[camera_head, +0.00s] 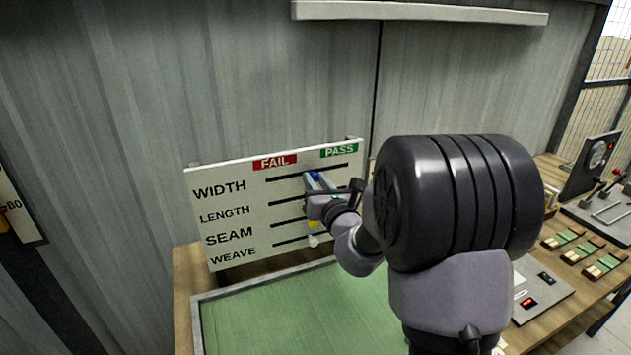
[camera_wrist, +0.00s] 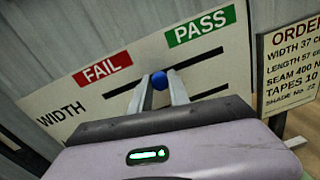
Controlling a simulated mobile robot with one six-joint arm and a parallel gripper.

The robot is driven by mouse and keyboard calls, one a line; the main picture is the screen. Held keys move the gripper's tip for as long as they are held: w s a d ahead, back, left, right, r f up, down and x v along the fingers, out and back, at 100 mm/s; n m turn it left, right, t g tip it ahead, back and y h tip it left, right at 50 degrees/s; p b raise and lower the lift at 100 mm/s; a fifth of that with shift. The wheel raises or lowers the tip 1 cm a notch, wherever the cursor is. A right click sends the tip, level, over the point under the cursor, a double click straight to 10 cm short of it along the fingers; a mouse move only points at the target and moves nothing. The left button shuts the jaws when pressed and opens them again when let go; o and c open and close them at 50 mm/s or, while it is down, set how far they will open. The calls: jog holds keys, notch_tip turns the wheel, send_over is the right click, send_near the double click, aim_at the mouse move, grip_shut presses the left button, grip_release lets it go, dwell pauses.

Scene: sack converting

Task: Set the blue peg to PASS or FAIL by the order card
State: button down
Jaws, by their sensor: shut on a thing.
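The blue peg (camera_wrist: 160,81) sits about midway along the top slot, the WIDTH row, of a white board (camera_head: 230,183). My gripper (camera_wrist: 159,77) is shut on the peg, a finger on each side; the peg also shows in the head view (camera_head: 313,175). The red FAIL label (camera_wrist: 103,70) is above the slot's left part and the green PASS label (camera_wrist: 201,26) above its right end. The order card (camera_wrist: 290,65) at right in the wrist view reads WIDTH 37, LENGTH 57, SEAM 400 N, TAPES 10; its right edge is cut off.
Lower slots are LENGTH, SEAM and WEAVE; a yellow peg (camera_head: 313,223) and a pale peg (camera_head: 313,240) show close below my gripper. A green-surfaced tray (camera_head: 265,320) lies before the board. My arm hides the area right of the board in the head view.

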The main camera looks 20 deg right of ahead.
dwell(0.3)
jog(key=d+p, duration=0.1)
jog(key=d, duration=0.7)
jog(key=shift+d+r+p, duration=0.1)
jog(key=shift+d+p, duration=0.25)
jog(key=shift+d, duration=0.05)
jog(key=c, duration=1.5)
grip_release()
jog(key=shift+c, duration=0.2)
jog(key=o, duration=0.3)
jog(key=shift+d, duration=0.15)
jog(key=shift+o, duration=0.2)
jog(key=shift+s, duration=0.1)
